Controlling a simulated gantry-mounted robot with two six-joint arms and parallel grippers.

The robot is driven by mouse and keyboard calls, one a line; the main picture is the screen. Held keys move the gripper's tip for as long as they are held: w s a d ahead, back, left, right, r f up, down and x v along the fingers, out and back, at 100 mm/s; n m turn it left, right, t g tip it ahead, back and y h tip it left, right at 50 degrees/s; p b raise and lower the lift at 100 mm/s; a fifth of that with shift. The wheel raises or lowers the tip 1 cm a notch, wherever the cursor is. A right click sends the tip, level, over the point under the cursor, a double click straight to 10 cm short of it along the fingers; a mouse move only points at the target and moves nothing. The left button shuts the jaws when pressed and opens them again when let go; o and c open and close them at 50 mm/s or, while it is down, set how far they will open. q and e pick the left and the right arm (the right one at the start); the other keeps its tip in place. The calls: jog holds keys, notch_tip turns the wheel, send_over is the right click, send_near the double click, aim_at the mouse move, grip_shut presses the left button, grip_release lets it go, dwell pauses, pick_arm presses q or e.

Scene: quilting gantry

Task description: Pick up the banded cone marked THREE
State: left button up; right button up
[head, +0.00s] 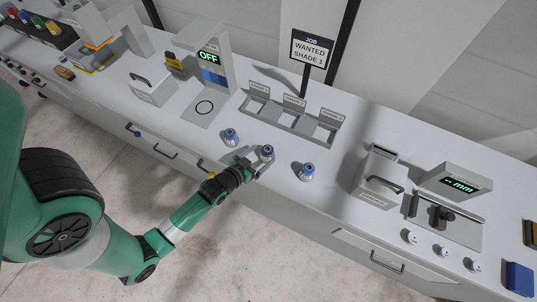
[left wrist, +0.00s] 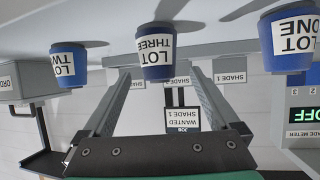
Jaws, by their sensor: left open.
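Three blue-and-white banded cones stand in a row on the grey bench. The middle cone (head: 266,153) is marked LOT THREE in the left wrist view (left wrist: 155,50), which shows the scene upside down. The LOT ONE cone (head: 230,137) stands left of it in the head view, and the LOT TWO cone (head: 307,171) stands right. My left gripper (head: 252,164) is open at the front side of the LOT THREE cone. In the left wrist view that cone appears between its fingertips (left wrist: 157,68), with gaps on both sides. My right gripper is not in view.
Behind the cones is a three-bay rack (head: 291,124) with shade labels. A shade meter (head: 207,72) reading OFF stands left, and a job sign (head: 312,48) reads WANTED SHADE 1. A handled grey box (head: 378,180) and mm gauge (head: 458,183) stand right.

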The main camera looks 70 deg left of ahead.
aim_at(272, 148)
pick_arm(q)
jog(key=b+x, duration=0.1)
jog(key=x, duration=0.6)
jog(key=shift+w+a+f, duration=0.1)
jog(key=shift+w+a, duration=0.05)
jog(key=shift+w, duration=0.2)
grip_shut()
